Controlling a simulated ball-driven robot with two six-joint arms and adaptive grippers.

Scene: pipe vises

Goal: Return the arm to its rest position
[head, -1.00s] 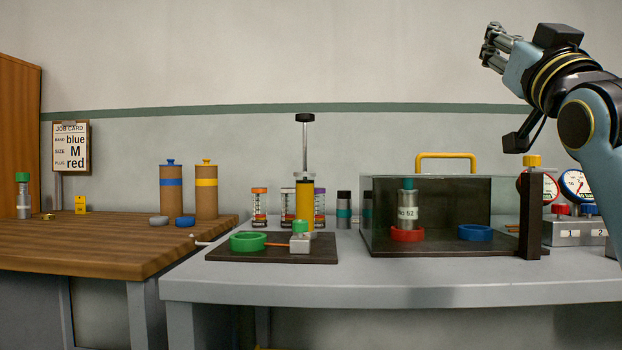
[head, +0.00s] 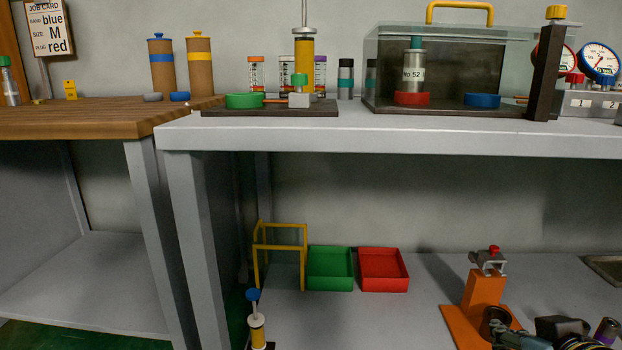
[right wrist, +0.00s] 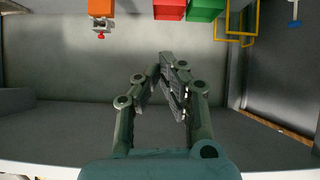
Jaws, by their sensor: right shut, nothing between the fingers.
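My right gripper (head: 500,337) shows at the bottom right of the head view, in front of the lower shelf and close to the orange stand in the picture. It is partly cut off by the frame edge. In the right wrist view my right gripper (right wrist: 168,72) has its fingers together with nothing between them. It points at the grey shelf space, apart from the objects at the top of that picture. My left gripper is not in view.
An orange stand with a small vise (head: 487,285) is on the lower shelf. Red (head: 383,282) and green (head: 330,282) trays and a yellow frame (head: 280,246) stand left of it. The bench (head: 400,139) above holds a glass box (head: 385,65) and a dark base plate (head: 270,109).

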